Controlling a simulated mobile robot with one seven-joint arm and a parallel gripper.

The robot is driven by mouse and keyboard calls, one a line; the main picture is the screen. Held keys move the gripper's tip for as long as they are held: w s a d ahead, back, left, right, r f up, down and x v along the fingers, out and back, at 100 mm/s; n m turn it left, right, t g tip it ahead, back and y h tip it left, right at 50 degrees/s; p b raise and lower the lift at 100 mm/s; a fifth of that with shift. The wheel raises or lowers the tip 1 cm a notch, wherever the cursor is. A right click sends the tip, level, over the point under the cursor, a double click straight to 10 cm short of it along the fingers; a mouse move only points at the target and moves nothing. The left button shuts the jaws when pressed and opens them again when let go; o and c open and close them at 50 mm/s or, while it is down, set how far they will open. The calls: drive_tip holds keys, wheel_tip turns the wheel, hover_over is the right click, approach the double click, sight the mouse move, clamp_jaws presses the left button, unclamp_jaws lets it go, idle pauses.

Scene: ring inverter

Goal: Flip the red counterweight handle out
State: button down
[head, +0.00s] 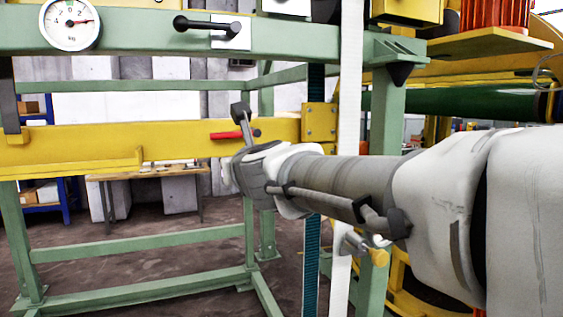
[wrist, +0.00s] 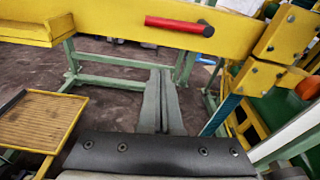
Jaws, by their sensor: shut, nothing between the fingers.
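The red counterweight handle (head: 226,135) is a short red bar lying roughly level against the face of the yellow beam (head: 70,145). In the wrist view the handle (wrist: 176,24) is at the top centre, with a dark pivot at its right end. My gripper (head: 240,111) is at the beam in the head view, its dark finger crossing in front near the handle's right end. In the wrist view the fingers (wrist: 161,74) are together and empty, pointing toward the beam below the handle.
A green frame (head: 150,242) stands below and around the beam. A black lever (head: 208,26) and a dial gauge (head: 70,22) sit on the upper green rail. A white strap (head: 349,90) hangs behind my arm. A ribbed yellow tray (wrist: 36,120) is at left in the wrist view.

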drive_tip(key=s+d+f+n+g+h+p, duration=0.1)
drive_tip(key=s+d+f+n+g+h, duration=0.2)
drive_tip(key=s+d+f+n, duration=0.7)
drive_tip(key=s+d+f+n+g+h+p, duration=0.2)
drive_tip(key=s+d+f+n+g, duration=0.4)
drive_tip(key=s+d+f+n, duration=0.5)
drive_tip(key=s+d+n+h, duration=0.1)
drive_tip(key=s+d+n, duration=0.2)
drive_tip(key=n, duration=0.6)
drive_tip(key=shift+s+d+f+n+g, duration=0.2)
drive_tip(key=shift+s+n+g, duration=0.1)
drive_tip(key=shift+s, duration=1.05)
